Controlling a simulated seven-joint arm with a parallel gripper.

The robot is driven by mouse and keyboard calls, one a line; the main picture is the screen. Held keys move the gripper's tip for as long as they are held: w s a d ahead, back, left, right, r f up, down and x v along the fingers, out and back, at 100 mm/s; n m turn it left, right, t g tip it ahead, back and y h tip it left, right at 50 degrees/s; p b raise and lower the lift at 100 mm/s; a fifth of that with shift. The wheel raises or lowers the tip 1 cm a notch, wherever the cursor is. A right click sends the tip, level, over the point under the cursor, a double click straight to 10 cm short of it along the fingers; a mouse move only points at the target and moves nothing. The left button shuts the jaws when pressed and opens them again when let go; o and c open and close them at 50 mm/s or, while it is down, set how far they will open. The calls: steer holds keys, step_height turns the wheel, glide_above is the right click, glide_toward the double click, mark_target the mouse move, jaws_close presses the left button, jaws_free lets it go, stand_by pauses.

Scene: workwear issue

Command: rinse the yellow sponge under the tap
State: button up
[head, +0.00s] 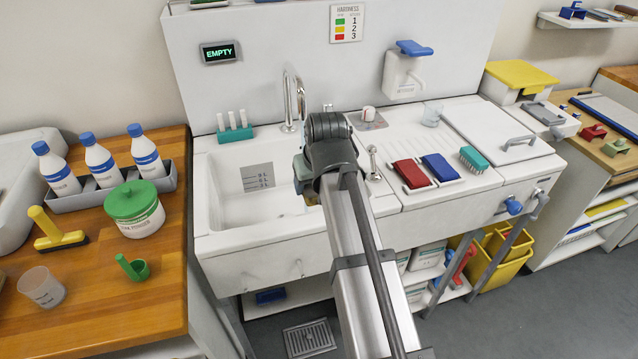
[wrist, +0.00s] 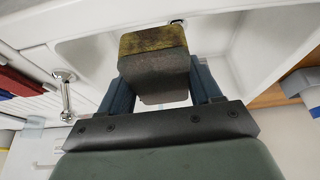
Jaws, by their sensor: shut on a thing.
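The yellow sponge (wrist: 153,42) is held between the two blue fingers of my gripper (wrist: 162,88). Its upper band is yellow with dark stains, and its broad face looks grey-brown. In the head view my gripper (head: 304,180) is over the right part of the white sink basin (head: 225,215), in front of the tap. Only a small yellow bit of the sponge (head: 311,200) shows there; my arm hides the rest. The chrome tap (head: 290,100) arches up at the basin's back. I see no water running from it. A chrome lever (head: 374,163) stands right of the basin.
Red (head: 411,174) and blue (head: 440,167) pads and a green brush (head: 473,158) lie right of the basin. A green rack with white sticks (head: 235,133) stands on the back rim. Bottles (head: 100,160) stand on the left counter. A display (head: 220,52) reads EMPTY.

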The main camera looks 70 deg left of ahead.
steer(key=w+a+f, duration=0.2)
steer(key=a, duration=1.1)
steer(key=shift+f, duration=0.35)
steer(key=shift+a, duration=0.1)
stand_by(0.4)
